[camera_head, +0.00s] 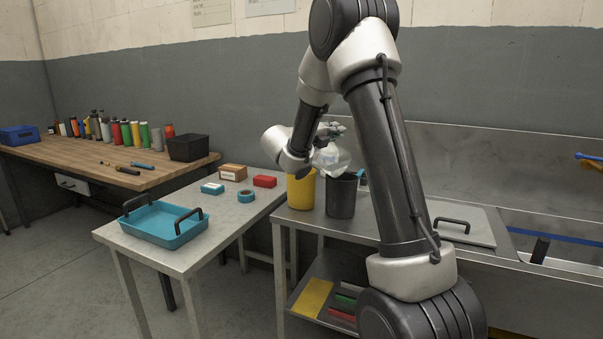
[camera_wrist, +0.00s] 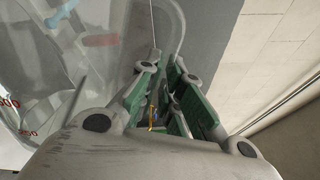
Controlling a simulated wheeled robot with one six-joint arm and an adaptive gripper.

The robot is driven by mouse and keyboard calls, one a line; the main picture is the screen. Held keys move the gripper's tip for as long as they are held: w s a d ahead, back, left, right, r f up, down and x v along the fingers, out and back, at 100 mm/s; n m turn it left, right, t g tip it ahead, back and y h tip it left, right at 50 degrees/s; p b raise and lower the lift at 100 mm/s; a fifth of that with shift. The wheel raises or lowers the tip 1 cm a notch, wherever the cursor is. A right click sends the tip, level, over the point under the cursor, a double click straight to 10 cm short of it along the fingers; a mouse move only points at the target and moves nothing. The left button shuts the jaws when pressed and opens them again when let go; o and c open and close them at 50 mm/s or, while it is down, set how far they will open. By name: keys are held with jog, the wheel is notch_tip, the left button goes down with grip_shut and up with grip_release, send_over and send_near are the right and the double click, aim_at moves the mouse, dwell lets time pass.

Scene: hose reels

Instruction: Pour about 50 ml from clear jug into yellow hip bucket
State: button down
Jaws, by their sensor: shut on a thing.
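The clear jug (camera_head: 332,159) is held by my gripper (camera_head: 330,130) above the metal counter, close over the yellow hip bucket (camera_head: 301,190) and a dark grey bucket (camera_head: 341,196). The jug looks tilted; its liquid level and any stream are too small to tell. In the wrist view the jug's clear wall (camera_wrist: 60,60) with red markings fills the left side. There my gripper (camera_wrist: 165,95) shows green pads closed around the jug's clear handle. The yellow bucket stands upright on the counter, left of the dark one, partly behind my arm. Its inside is hidden.
A teal tray (camera_head: 163,226) with black handles stands on the side table, near a red box (camera_head: 265,181), a cardboard box (camera_head: 233,172) and a blue tape roll (camera_head: 246,196). A wooden bench (camera_head: 100,160) holds several bottles. A sink (camera_head: 560,245) lies right.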

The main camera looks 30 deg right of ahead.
jog(key=shift+w+a+n, duration=0.15)
jog(key=shift+w+n, duration=0.15)
jog(key=shift+w, duration=0.2)
dwell(1.1)
